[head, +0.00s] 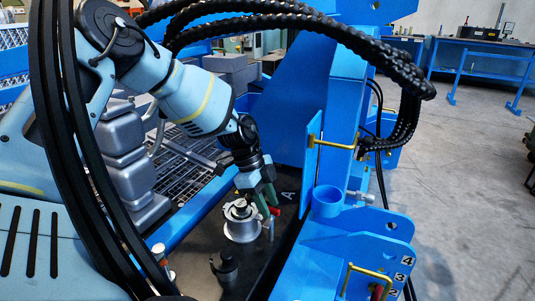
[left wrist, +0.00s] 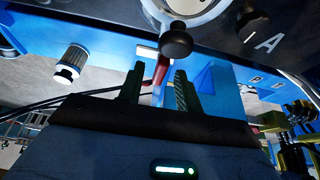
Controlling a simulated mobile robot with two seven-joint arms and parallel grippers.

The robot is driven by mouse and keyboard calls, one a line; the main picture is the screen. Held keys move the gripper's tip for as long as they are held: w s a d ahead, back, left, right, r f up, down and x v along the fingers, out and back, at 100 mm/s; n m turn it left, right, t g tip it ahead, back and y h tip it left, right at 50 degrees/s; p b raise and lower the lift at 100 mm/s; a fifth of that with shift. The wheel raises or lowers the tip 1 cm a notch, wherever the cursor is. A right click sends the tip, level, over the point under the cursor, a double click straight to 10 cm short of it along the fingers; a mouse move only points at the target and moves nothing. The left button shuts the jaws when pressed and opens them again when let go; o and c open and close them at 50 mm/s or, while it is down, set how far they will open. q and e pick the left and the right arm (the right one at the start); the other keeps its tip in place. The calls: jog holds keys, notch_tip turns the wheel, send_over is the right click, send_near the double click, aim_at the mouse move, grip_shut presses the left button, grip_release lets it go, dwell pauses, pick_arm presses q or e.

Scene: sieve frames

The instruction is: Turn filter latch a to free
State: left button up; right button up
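The silver round filter housing (head: 240,226) stands on the dark panel beside the letter A. Its rim (left wrist: 192,12) shows at the top of the left wrist view, with a black knob (left wrist: 176,43) in front. A red latch lever (head: 275,210) is at the right of the housing, partly hidden by my fingers. My left gripper (head: 264,198) points down at the lever. In the left wrist view my left gripper (left wrist: 158,76) is open, with the red lever (left wrist: 162,68) between its fingers and gaps visible on both sides. My right gripper is not in view.
A second black knob (head: 225,266) stands nearer on the panel. A blue cup (head: 327,201) and a yellow handle (head: 367,275) are at the right on the blue frame. Black hoses (head: 260,12) arch above.

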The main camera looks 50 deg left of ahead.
pick_arm(q)
jog(key=shift+r, duration=0.15)
